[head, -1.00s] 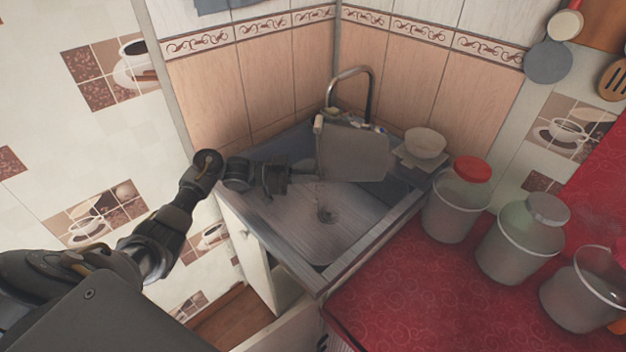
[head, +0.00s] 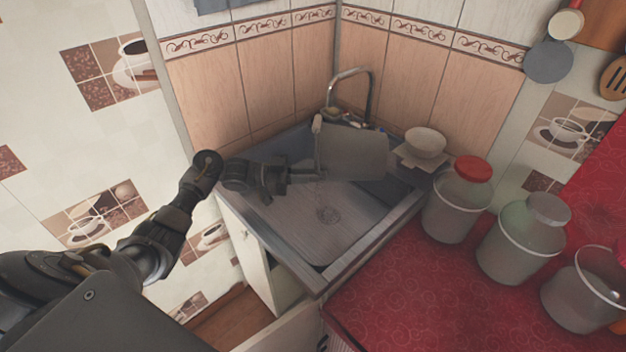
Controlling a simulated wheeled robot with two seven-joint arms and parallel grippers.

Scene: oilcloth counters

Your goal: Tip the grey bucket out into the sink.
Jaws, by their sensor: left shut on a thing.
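The grey bucket (head: 354,155) is held tipped on its side above the sink (head: 290,222), below the tap. Its open mouth seems to face left, toward my left gripper (head: 308,177). My left gripper is shut on the bucket near its rim. The inside of the bucket is hidden, so I cannot tell how much is in it. My right gripper is out of view.
A curved metal tap (head: 371,85) rises behind the bucket. A pale bowl (head: 425,142) stands at the sink's right corner. A red-lidded container (head: 455,208) and other containers line the red counter (head: 400,306). Tiled walls close in the corner behind.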

